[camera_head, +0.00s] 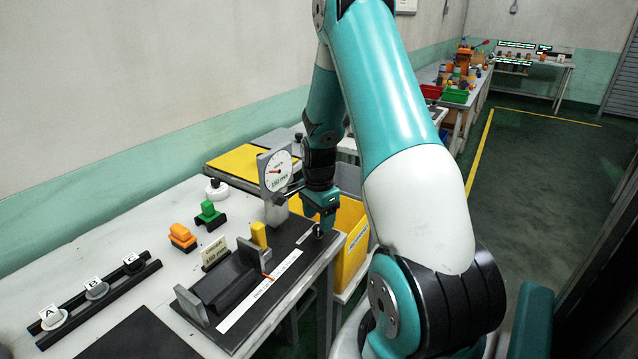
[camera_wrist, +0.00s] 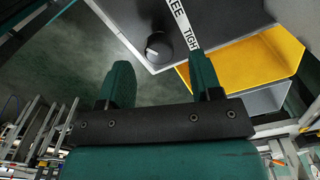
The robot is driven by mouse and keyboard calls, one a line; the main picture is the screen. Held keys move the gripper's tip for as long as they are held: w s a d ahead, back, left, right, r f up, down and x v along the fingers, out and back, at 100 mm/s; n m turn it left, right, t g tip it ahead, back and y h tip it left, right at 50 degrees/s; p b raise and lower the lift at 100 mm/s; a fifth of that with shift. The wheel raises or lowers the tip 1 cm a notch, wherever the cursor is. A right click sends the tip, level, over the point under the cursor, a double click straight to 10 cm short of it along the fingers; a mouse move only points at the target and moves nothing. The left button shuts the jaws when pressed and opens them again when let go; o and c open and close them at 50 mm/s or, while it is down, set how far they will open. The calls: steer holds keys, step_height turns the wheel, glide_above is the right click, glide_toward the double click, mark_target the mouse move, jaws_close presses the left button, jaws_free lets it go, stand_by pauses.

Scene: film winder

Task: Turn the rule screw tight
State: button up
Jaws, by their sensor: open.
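The rule screw appears as a round black knob (camera_wrist: 158,46) near the corner of the dark board, beside a white strip (camera_wrist: 187,32) on which "TIGH" can be read. In the head view the knob (camera_head: 318,232) is small and partly covered by my gripper. My gripper (camera_wrist: 160,60) is open and empty. Its two teal fingers stand on either side of the knob in the wrist view, with the knob just beyond the tips; I cannot tell if they touch. In the head view my gripper (camera_head: 323,220) points down at the board's far right corner.
A dial gauge (camera_head: 276,171) on a grey post stands left of my gripper. A yellow bin (camera_head: 352,222) lies beyond the table edge, close to the wrist. The fixture has a black trough (camera_head: 222,287) and a yellow block (camera_head: 259,234). Orange and green pieces sit farther left.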

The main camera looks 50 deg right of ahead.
step_height(320, 180, up, 15)
steer(key=shift+b, duration=0.45)
steer(key=shift+f, duration=0.15)
stand_by(0.4)
steer(key=s+a+r+n+t+y, duration=0.1)
steer(key=a+r+n, duration=0.1)
steer(key=a+n, duration=0.75)
steer(key=s+a+r+n+y, duration=0.1)
steer(key=a+r+n, duration=0.3)
steer(key=a, duration=1)
steer(key=s+a+n+y, duration=0.2)
steer(key=s+a+n, duration=1)
steer(key=a+n, duration=0.1)
steer(key=shift+a+g, duration=0.4)
steer(key=shift+a, duration=0.1)
